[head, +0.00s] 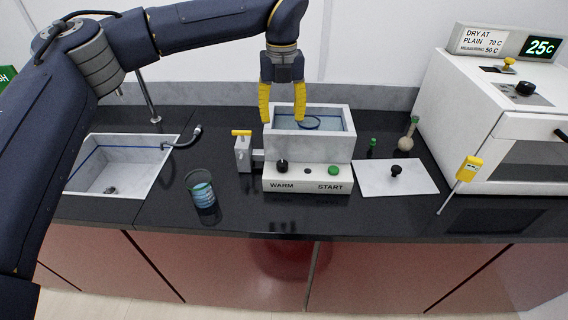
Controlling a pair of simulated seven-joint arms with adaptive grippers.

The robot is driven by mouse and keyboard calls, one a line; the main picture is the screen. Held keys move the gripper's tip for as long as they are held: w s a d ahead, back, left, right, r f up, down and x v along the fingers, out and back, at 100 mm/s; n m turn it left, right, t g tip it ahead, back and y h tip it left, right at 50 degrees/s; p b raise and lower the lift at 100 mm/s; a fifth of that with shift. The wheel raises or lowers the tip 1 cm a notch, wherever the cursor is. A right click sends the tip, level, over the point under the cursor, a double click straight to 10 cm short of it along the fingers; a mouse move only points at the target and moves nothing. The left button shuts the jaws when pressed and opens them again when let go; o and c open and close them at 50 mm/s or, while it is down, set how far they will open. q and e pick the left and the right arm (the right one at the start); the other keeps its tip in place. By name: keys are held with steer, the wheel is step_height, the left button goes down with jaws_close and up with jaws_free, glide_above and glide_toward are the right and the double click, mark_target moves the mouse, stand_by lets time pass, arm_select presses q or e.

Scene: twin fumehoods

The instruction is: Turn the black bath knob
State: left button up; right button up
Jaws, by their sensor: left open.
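The black bath knob (281,166) is on the front panel of the white water bath (308,186), above the word WARM. A green button (333,170) is on the same panel above START. My left gripper (283,122) has yellow fingers, points down and is open. It is above and behind the knob, by the left part of the bath's basin, and apart from the knob. I see nothing between its fingers except the bath behind. My right gripper is not in view.
A glass with blue liquid (203,192) stands front left of the bath. A sink (120,165) is at left. A white lid with a black knob (397,178), a small flask (406,141) and a white oven (490,110) are at right. A yellow-handled tap (241,150) adjoins the bath's left side.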

mark_target(282, 163)
arm_select(q)
step_height(282, 163, down, 17)
steer(key=shift+f, duration=0.1)
stand_by(0.6)
jaws_close()
stand_by(0.4)
